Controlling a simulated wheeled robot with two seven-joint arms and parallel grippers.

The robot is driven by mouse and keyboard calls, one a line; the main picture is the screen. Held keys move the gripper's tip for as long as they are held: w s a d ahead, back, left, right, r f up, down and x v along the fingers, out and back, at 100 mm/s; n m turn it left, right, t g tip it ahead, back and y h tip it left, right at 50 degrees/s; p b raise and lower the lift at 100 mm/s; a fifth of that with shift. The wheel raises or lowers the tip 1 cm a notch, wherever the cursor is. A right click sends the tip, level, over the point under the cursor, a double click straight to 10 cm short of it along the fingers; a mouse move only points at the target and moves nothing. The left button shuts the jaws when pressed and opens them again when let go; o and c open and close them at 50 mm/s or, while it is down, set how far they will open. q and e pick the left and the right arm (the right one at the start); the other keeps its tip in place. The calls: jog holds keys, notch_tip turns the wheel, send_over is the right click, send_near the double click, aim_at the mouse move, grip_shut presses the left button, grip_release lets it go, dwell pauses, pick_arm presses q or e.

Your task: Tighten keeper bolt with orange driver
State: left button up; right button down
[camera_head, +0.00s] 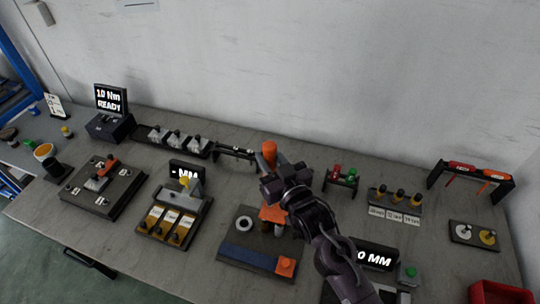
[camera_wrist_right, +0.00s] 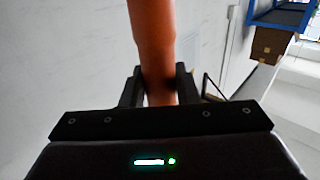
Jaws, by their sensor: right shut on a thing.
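My right gripper (camera_head: 268,186) is shut on the orange driver (camera_head: 269,149), whose handle top stands up behind the gripper. In the right wrist view the orange handle (camera_wrist_right: 153,40) passes between the two dark fingers (camera_wrist_right: 160,88). The driver looks roughly upright, over a dark fixture (camera_head: 236,222) with an orange block (camera_head: 272,214) on it. The driver's lower end is hidden by the gripper and arm, so I cannot tell whether it touches a bolt. The keeper bolt cannot be made out. My left gripper is not in view.
Left of the fixture stands a tray of yellow pieces (camera_head: 165,223) with a small display. A dark block with a red lever (camera_head: 108,169) lies further left. A rack with red and orange tools (camera_head: 468,171) stands right. A "10 Nm READY" display (camera_head: 110,98) is back left.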

jog(key=shift+f+b, duration=1.35)
jog(key=shift+f, duration=0.9)
jog(key=shift+p, duration=0.55)
jog(key=shift+f+b, duration=0.65)
jog(key=shift+f, duration=0.25)
dwell(1.0)
jog(key=shift+s+f, duration=0.15)
jog(key=shift+f, duration=0.6)
dwell(1.1)
jog(key=shift+r, duration=0.1)
jog(key=shift+r+p, duration=2.1)
jog(key=shift+r, duration=0.7)
